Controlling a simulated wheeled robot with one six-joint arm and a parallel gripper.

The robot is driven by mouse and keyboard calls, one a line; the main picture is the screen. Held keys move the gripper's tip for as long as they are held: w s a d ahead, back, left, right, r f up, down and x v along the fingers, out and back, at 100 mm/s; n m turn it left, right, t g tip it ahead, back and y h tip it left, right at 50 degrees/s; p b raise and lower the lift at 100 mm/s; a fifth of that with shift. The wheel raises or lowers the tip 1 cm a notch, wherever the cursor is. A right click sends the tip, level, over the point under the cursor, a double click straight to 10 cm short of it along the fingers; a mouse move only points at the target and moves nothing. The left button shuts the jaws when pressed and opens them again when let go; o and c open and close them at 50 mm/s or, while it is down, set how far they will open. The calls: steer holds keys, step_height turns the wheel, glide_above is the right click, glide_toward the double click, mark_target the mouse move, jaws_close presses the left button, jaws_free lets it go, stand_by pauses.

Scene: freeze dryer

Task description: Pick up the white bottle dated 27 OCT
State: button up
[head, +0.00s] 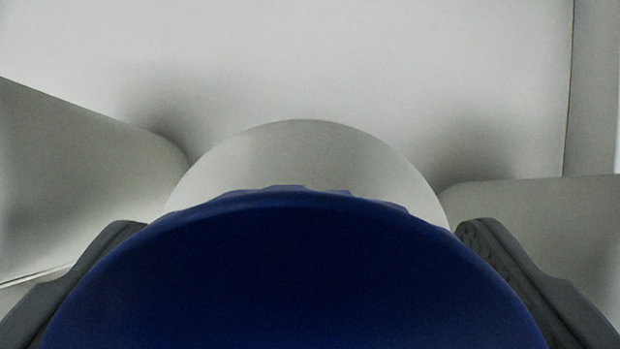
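A bottle with a large dark blue cap (295,275) fills the lower middle of the head view, very close to the camera. Its pale white body or shoulder (305,150) shows as a rounded shape behind the cap. No date or label is visible, so I cannot tell which bottle it is. My gripper (300,250) has one dark grey finger at each side of the cap, left and right. The fingers straddle the cap. Their tips lie close to its edges, and the cap hides whether they touch it.
Pale grey-white shapes stand close at the left (70,180) and at the right (545,225). A plain light surface (330,60) fills the background, with a vertical edge near the right. There is little free room beside the bottle.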

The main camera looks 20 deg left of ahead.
steer(key=shift+w+a+f, duration=0.1)
steer(key=shift+w+f, duration=0.05)
steer(key=shift+f, duration=0.1)
steer(key=c, duration=1.4)
